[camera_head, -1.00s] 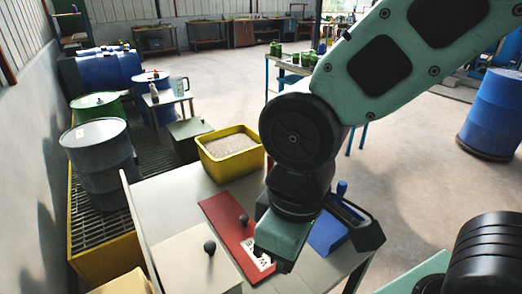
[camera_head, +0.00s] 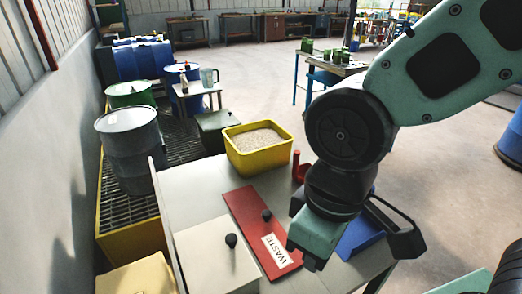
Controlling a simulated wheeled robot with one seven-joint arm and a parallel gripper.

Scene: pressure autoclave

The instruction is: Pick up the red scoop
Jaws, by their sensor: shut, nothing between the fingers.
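The red scoop (camera_head: 297,166) is on the grey table, just right of the yellow tub. Its red upright part shows, while its lower right part is hidden behind my arm. My gripper (camera_head: 313,262) points down above the table, nearer to me than the scoop and to its right. It is shut and empty, and not touching the scoop.
A yellow tub (camera_head: 258,160) of grainy material stands at the table's back. A red lid marked WASTE (camera_head: 255,229) and a cream box lid (camera_head: 208,262), both with black knobs, lie left of my gripper. A blue scoop or tray (camera_head: 358,238) is partly hidden behind it.

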